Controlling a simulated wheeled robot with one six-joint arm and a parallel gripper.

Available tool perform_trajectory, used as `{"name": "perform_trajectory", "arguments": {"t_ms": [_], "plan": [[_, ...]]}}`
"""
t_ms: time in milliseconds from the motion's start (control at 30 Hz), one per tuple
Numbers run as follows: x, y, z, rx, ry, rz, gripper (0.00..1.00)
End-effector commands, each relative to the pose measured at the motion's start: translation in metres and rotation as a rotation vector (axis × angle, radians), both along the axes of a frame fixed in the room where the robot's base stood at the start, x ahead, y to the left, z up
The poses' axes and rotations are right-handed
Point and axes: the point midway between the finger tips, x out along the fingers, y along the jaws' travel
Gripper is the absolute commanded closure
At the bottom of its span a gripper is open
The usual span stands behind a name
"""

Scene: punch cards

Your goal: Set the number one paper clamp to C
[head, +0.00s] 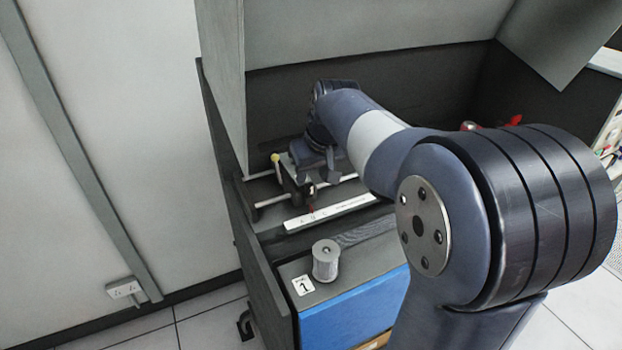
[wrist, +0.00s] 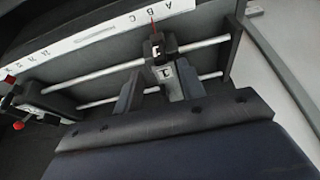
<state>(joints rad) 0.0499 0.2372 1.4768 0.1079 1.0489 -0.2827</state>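The number one paper clamp is a dark block (wrist: 157,48) with a white "1" label (wrist: 167,74), on two metal rods in the wrist view. Its red pointer (wrist: 152,27) is close to the B on the white lettered scale (wrist: 95,32); A is to the right of B and C to the left. My gripper (wrist: 158,88) has its fingers apart, one on each side of the clamp's lower part; contact is unclear. In the head view, my gripper (head: 318,170) is over the rods, and the scale (head: 335,212) lies in front. My arm partly hides the clamp there.
A second clamp with a red pointer (wrist: 12,82) is at the left of the rods in the wrist view. A grey cylinder (head: 325,262) stands beside a "1" card (head: 303,285) on the cabinet front. Cabinet panels (head: 222,75) enclose the left and back.

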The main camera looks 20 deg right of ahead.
Motion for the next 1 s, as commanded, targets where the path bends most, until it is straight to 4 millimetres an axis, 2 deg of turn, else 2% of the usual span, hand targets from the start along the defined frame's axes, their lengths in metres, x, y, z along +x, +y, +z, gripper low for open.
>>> {"name": "perform_trajectory", "arguments": {"t_ms": [100,233,600,1000], "plan": [[0.007,0.002,-0.018,0.0,0.003,0.0,0.62],[0.012,0.002,-0.03,0.0,0.001,0.0,0.62],[0.014,0.003,-0.036,0.0,-0.001,0.0,0.62],[0.014,0.003,-0.035,0.0,-0.001,0.0,0.94]]}}
